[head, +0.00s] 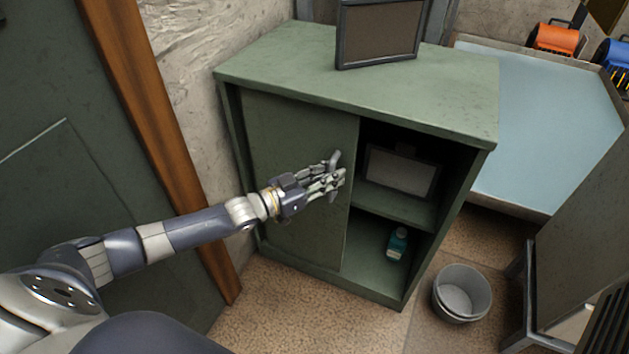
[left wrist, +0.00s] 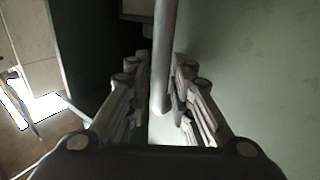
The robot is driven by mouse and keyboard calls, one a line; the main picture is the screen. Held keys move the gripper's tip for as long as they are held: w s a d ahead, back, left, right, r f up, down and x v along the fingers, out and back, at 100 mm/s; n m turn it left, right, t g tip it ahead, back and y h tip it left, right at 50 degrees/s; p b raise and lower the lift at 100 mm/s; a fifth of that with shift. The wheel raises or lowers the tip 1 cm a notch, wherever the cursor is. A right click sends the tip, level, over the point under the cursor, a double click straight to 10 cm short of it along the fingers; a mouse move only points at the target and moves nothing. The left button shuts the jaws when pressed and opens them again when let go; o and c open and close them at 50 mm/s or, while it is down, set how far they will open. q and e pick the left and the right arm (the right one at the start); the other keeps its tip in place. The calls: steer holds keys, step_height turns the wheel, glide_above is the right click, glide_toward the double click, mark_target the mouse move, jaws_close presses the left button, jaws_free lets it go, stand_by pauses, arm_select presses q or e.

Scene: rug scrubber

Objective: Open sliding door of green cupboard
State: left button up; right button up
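The green cupboard (head: 400,95) stands against the wall in the head view. Its sliding door (head: 285,130) covers the left half, and the right half is uncovered. A grey bar handle (head: 335,158) is near the door's right edge; the bar (left wrist: 164,50) also shows in the left wrist view. My left gripper (head: 335,179) is at this handle. In the left wrist view the fingers of the left gripper (left wrist: 155,75) are apart, with the bar between them, closer to the right finger. Contact is unclear. My right gripper is out of view.
Inside the cupboard, a grey box-like object (head: 400,172) sits on the upper shelf and a teal bottle (head: 398,243) below. A dark framed panel (head: 380,33) stands on top. A bucket (head: 461,292) is on the floor at right. A brown post (head: 150,130) stands left.

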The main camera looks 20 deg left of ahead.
arm_select(q)
steer(key=v, duration=1.1)
steer(key=shift+s+a, duration=0.2)
steer(key=shift+s, duration=0.05)
steer(key=shift+f, duration=0.1)
